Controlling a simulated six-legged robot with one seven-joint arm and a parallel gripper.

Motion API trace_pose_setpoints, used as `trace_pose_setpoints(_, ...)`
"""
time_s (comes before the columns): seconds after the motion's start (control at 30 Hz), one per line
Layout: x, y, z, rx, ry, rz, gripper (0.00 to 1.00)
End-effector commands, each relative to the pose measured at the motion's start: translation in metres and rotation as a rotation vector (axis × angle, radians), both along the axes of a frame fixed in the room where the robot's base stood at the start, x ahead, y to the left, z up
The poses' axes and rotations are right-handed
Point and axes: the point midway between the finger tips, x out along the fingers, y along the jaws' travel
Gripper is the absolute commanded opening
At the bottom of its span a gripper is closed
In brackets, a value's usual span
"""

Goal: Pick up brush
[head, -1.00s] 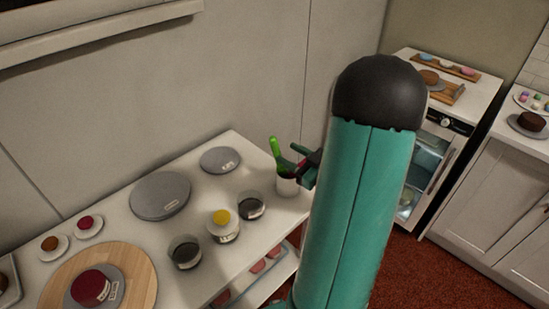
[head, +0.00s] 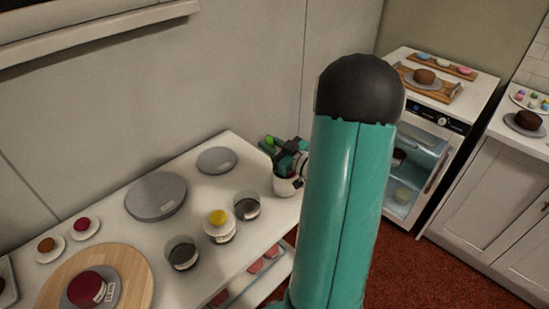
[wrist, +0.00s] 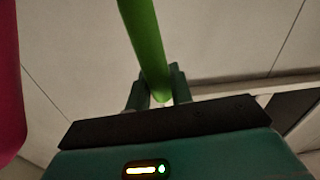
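The brush shows its green handle (head: 268,142), whose tip stands out past my gripper in the head view. My gripper (head: 283,155) is low over a white cup (head: 288,186) at the right end of the table. In the wrist view the green handle (wrist: 148,45) runs down between the two fingers of my gripper (wrist: 160,92). The fingers are close together and appear to touch the handle on both sides, so I see it as shut on the brush. The brush's lower part is hidden.
Two glass jars (head: 183,253) and a yellow-topped pot (head: 218,222) stand left of the cup. Grey turntables (head: 156,197) lie behind them. A pink or red object (wrist: 10,80) fills the wrist view's left edge. A wall is close behind the table.

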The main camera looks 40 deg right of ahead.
Motion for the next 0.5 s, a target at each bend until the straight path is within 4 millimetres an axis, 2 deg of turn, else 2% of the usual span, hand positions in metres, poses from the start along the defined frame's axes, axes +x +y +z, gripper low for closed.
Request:
trace_pose_setpoints(0.03, -0.0001, 0.0, 0.0, 0.0, 0.0, 0.0, 0.07)
trace_pose_setpoints(0.07, -0.0002, 0.0, 0.0, 0.0, 0.0, 0.0, 0.01)
trace_pose_setpoints(0.1, -0.0002, 0.0, 0.0001, 0.0, 0.0, 0.0, 0.0)
trace_pose_setpoints(0.5, -0.0002, -0.0003, 0.005, -0.002, -0.001, 0.0, 0.0)
